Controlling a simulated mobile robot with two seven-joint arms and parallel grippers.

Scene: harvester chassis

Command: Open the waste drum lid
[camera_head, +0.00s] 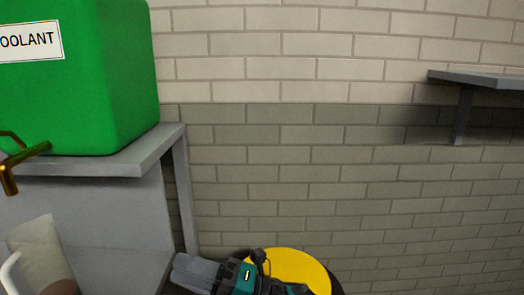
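A round yellow lid (298,266) shows at the bottom edge, with a dark rim (336,284) around it. It seems to be the waste drum's top, but the drum body is cut off by the frame. My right gripper (190,270), with grey fingers and a black and teal body, lies across the lid's left side in the picture and hides part of it. The fingertips point left, past the lid's edge. I cannot tell whether they are apart or touch anything. My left gripper is not in view.
A green coolant tank (85,85) stands on a grey bench (160,147) at the left, with a brass tap (22,160). A pale jug (38,250) sits below the tap. A grey wall shelf (480,80) juts out at the upper right. The brick wall between is bare.

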